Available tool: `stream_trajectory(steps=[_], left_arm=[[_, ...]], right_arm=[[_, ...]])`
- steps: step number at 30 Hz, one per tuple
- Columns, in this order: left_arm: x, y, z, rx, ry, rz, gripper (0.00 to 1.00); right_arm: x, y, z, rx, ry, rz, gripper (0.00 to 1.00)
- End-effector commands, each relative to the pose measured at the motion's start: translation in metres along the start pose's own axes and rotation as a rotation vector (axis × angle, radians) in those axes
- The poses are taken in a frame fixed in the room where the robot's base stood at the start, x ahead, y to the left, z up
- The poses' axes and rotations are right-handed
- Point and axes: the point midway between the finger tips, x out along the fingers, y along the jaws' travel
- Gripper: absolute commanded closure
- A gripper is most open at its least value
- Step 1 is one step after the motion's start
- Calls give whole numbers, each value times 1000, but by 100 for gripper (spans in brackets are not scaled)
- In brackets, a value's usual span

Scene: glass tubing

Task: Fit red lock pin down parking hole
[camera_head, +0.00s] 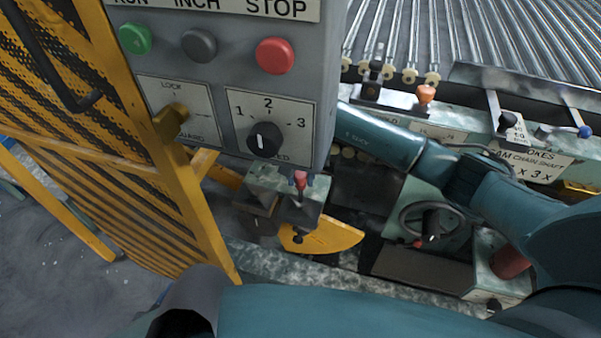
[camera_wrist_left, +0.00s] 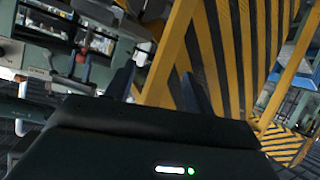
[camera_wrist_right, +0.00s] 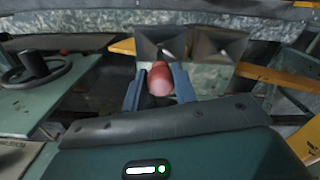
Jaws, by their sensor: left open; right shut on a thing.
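The red lock pin (camera_wrist_right: 159,79) is between the fingers of my right gripper (camera_wrist_right: 158,88), which is shut on it. Its rounded red end faces the right wrist camera. Just beyond it is a grey-green block (camera_wrist_right: 205,78) with two dark square openings (camera_wrist_right: 163,48). In the head view the red pin (camera_head: 300,180) shows at the block (camera_head: 268,184), below the control panel, which hides much of my right gripper. I cannot tell which opening is the parking hole or whether the pin is in one. My left gripper (camera_wrist_left: 160,90) is open and empty near the yellow guard.
The control panel (camera_head: 220,75) hangs close above the block. A yellow mesh guard (camera_head: 110,150) stands at left. A yellow curved plate (camera_head: 325,236) is below the block. A handwheel (camera_head: 432,225) is at right, and a roller conveyor (camera_head: 480,35) is at the back.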

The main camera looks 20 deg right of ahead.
Motion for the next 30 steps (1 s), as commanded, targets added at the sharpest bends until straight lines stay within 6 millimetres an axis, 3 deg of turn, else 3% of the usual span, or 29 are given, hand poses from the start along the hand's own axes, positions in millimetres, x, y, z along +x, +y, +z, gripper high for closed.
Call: stream_trajectory(steps=[6,15,30], left_arm=[[-2,0,7,-17,10,2,46],[-4,0,1,-18,30,2,46],[-1,-1,7,-17,20,0,46]], right_arm=[[12,0,0,1,2,0,95],[13,0,0,1,1,-1,95],[14,0,-1,1,2,-1,95]])
